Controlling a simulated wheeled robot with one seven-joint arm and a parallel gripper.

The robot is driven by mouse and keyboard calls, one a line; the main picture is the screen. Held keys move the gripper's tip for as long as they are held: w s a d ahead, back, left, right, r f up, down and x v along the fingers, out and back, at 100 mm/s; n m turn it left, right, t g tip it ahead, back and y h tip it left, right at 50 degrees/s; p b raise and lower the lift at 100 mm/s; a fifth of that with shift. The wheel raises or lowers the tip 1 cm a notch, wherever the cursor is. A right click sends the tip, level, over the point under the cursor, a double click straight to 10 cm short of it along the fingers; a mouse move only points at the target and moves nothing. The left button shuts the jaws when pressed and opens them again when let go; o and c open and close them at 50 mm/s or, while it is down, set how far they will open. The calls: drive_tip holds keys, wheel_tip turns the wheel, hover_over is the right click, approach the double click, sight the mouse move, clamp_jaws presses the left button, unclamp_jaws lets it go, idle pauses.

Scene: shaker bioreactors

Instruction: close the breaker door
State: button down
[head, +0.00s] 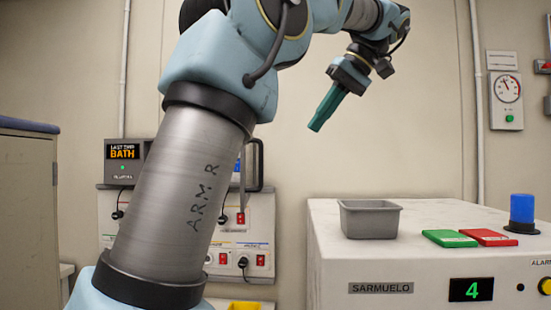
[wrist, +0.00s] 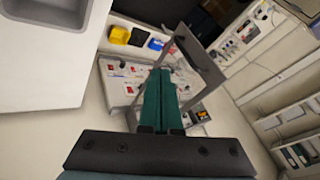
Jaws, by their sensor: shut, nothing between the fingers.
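My gripper (head: 318,122) has green fingers that are shut and empty. It hangs in the air, pointing down and left, above and left of the grey tray in the head view. In the wrist view the shut fingers (wrist: 158,78) point toward a wall panel with red switches (wrist: 122,82). What looks like the breaker door (wrist: 203,62), a see-through pane in a grey frame, stands swung out from that panel, just beyond and right of the fingertips. Whether they touch cannot be told. In the head view a dark frame (head: 260,165) shows beside my arm, which hides much of the panel (head: 232,283).
A white machine (head: 330,262) stands at the right, with a grey tray (head: 343,222), green (head: 448,238) and red (head: 487,236) flat pieces and a blue beacon (head: 522,208) on top. A cabinet (head: 25,210) is at the left. The air around my gripper looks clear in the head view.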

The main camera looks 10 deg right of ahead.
drive_tip(key=w+a+f+b, duration=0.1)
drive_tip(key=w+a+f, duration=0.1)
drive_tip(key=a+f, duration=0.5)
drive_tip(key=shift+w+a+f, duration=0.2)
drive_tip(key=shift+a+f, duration=0.05)
drive_tip(key=shift+a, duration=0.65)
drive_tip(key=shift+a, duration=0.1)
